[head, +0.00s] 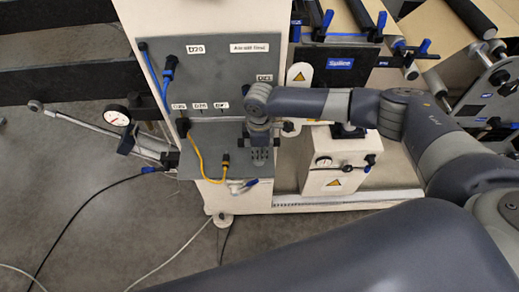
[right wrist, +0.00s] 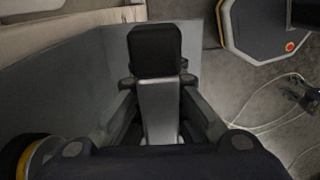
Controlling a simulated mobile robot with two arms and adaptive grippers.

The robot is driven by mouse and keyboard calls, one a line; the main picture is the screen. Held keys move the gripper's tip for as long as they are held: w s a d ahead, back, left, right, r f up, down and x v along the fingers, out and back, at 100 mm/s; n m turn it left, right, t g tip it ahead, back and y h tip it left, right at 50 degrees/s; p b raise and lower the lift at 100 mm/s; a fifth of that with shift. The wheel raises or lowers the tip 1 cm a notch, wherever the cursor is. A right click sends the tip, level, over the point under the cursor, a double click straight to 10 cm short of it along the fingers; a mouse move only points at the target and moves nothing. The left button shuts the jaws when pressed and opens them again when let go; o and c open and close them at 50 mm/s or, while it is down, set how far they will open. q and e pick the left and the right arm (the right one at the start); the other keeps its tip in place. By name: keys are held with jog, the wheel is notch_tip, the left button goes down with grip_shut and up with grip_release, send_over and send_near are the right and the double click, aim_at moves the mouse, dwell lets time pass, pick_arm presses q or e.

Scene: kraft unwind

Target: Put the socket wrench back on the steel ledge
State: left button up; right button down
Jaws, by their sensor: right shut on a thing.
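My right gripper (head: 260,157) reaches in from the right and points down, just above the front right part of the steel ledge (head: 205,163). In the right wrist view the right gripper (right wrist: 157,88) is shut on the socket wrench, which shows as a black block (right wrist: 155,50) with a grey shaft between the fingers. In the head view the wrench is too small and too covered by the fingers to make out clearly. I cannot tell whether it touches the ledge. My left gripper is not in view.
A yellow cable (head: 197,158) with plugs runs down to the ledge. A white box (head: 335,177) stands to the right. A dial gauge (head: 117,115) is at left. Loose cables lie on the floor.

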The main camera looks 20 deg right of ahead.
aim_at(275, 142)
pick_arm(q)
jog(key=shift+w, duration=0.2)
pick_arm(e)
jog(key=shift+f, duration=0.1)
jog(key=c, duration=1.7)
grip_release()
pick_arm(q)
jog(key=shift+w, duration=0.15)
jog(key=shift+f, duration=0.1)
pick_arm(e)
jog(key=shift+f+b, duration=0.2)
jog(key=shift+b, duration=0.15)
jog(key=r, duration=0.1)
jog(key=r+b, duration=0.1)
jog(key=r, duration=0.1)
jog(key=r+b, duration=0.1)
jog(key=r, duration=0.1)
jog(key=shift+a+r, duration=0.1)
jog(key=shift+a, duration=0.2)
notch_tip(275, 142, up, 5)
jog(key=shift+f+b, duration=0.2)
jog(key=shift+b, duration=0.15)
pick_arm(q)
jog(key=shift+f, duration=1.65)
pick_arm(e)
jog(key=shift+s+r, duration=0.1)
jog(key=shift+r, duration=0.5)
